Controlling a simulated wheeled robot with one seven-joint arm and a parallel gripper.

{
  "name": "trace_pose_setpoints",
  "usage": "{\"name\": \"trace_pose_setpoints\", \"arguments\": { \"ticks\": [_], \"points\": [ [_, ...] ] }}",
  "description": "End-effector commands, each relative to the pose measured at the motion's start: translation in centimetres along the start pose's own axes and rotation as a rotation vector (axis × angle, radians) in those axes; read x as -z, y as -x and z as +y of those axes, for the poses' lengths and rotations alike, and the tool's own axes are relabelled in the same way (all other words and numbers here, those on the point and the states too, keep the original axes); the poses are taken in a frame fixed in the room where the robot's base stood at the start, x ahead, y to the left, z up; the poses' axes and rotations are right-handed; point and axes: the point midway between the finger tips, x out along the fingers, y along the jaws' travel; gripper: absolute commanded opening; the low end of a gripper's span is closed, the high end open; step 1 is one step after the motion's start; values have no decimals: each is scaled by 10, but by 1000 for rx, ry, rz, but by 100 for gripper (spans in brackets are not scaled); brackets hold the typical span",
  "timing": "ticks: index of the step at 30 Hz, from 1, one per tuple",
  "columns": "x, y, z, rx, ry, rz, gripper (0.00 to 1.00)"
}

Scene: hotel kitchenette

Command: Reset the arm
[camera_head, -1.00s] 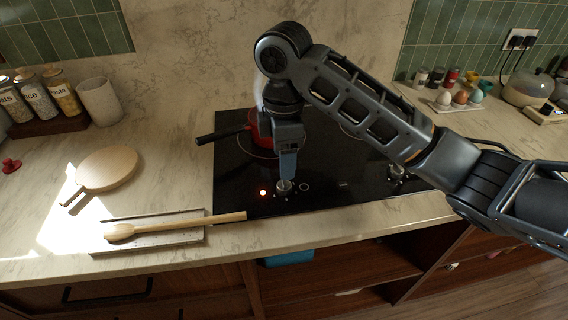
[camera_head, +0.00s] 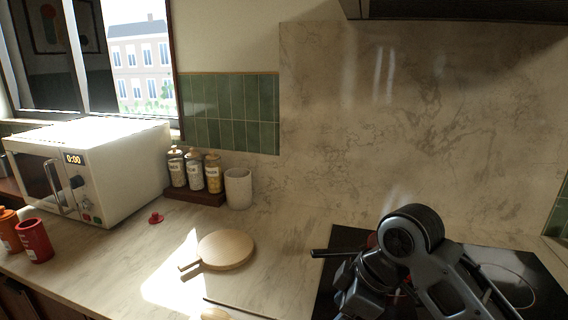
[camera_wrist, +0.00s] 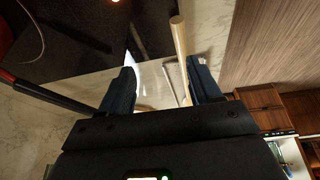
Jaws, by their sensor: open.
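My arm shows at the lower right of the head view, bent over the black cooktop (camera_head: 484,262). The gripper's fingers are out of sight there. In the wrist view my gripper (camera_wrist: 160,85) is open, its two dark fingers apart with nothing between them. Past the fingers lie the counter edge, a wooden spoon (camera_wrist: 180,38) and the cooktop (camera_wrist: 80,40). The dark handle (camera_head: 335,253) of a red pan sticks out left of my arm in the head view. The pan is mostly hidden behind my arm.
A round wooden board (camera_head: 226,249) lies on the counter left of the cooktop. Behind it stand several labelled jars (camera_head: 195,172) and a pale cup (camera_head: 238,188). A white microwave (camera_head: 100,165) and red canisters (camera_head: 34,240) are at the left. Open counter lies around the board.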

Motion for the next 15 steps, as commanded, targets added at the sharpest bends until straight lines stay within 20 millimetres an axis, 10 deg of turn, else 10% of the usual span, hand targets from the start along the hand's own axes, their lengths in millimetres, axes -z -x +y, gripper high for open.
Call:
{"name": "trace_pose_setpoints", "arguments": {
  "ticks": [6, 15],
  "points": [
    [57, -30, -45, -35, -164, 316, 63],
    [80, -44, -90, -111, -458, 630, 63]
  ]
}}
